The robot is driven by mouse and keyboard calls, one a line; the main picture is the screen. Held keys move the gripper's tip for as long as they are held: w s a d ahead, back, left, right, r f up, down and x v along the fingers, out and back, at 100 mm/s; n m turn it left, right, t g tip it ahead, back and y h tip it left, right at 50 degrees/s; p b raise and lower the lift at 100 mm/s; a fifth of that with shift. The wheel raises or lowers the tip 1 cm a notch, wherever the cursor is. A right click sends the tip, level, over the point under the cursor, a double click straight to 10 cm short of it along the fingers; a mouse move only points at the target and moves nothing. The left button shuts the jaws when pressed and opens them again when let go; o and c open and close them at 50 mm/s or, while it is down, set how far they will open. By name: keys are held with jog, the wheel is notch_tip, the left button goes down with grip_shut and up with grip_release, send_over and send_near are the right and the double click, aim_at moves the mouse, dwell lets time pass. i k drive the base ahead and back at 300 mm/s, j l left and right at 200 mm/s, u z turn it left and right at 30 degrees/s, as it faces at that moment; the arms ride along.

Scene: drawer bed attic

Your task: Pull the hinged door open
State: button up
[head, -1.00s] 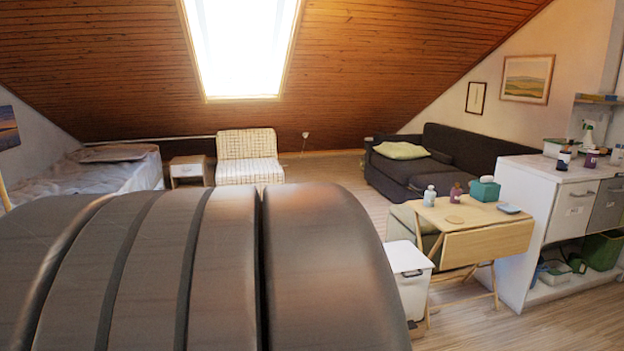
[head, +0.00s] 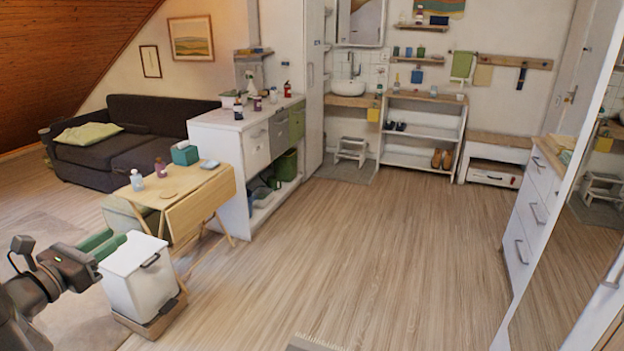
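Several doors are in view and I cannot tell which one is meant. A white door with a dark lever handle (head: 572,96) stands at the back right and looks shut. A tall white cabinet door (head: 313,85) with a vertical handle stands behind the kitchen counter and looks shut. At the right edge is a mirrored panel (head: 590,215), partly cut off. My gripper (head: 88,268) is at the lower left, beside a white lidded bin, far from these doors.
The white bin (head: 138,285), folding table (head: 185,195) and kitchen counter (head: 222,150) stand on the left. A white drawer unit (head: 525,220) stands on the right. A shelf unit (head: 420,145) and bench (head: 495,150) line the back wall. The wooden floor (head: 385,250) between is clear.

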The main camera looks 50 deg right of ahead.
aim_at(571, 291)
jog(key=z, duration=1.85)
jog(key=i+l+z, duration=0.25)
jog(key=l, duration=0.15)
jog(key=i+l+z, duration=0.1)
jog(key=l+z, duration=0.15)
jog(key=l, duration=0.15)
jog(key=i+l+z, duration=0.25)
jog(key=l, duration=0.15)
